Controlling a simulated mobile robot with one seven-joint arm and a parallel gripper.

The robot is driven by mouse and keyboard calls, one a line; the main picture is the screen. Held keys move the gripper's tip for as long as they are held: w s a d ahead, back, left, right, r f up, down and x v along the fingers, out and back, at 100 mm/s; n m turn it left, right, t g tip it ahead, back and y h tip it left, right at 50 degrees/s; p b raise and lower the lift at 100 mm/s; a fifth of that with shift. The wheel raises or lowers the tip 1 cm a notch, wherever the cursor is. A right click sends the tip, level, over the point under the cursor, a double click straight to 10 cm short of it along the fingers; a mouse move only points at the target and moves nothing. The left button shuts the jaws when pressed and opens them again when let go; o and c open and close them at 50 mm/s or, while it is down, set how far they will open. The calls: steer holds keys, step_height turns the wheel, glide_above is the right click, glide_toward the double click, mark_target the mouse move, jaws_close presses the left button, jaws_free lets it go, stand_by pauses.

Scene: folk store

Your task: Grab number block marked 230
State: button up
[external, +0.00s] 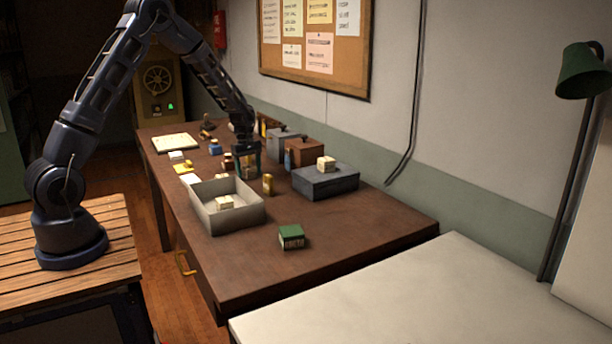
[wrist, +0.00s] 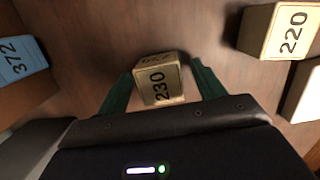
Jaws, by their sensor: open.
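The beige block marked 230 (wrist: 160,88) sits on the brown tabletop in the wrist view, tilted in the picture, with its number on the face toward the camera. My gripper (wrist: 161,72) is open, with one green finger on each side of this block. A gap shows between the block and the right finger; the left finger is close to the block, and I cannot tell if they touch. In the external view my gripper (external: 246,158) is low over the middle of the table, and the block is hard to make out there.
A block marked 220 (wrist: 262,30) lies right of my gripper, and a blue-faced block marked 372 (wrist: 18,60) lies left. An open grey tray (external: 245,218), a dark grey box (external: 335,187) and a green-topped block (external: 291,233) are on the table (external: 370,235). Its front right is mostly clear.

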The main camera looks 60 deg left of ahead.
steer(key=c, duration=1.1)
steer(key=shift+o, duration=0.2)
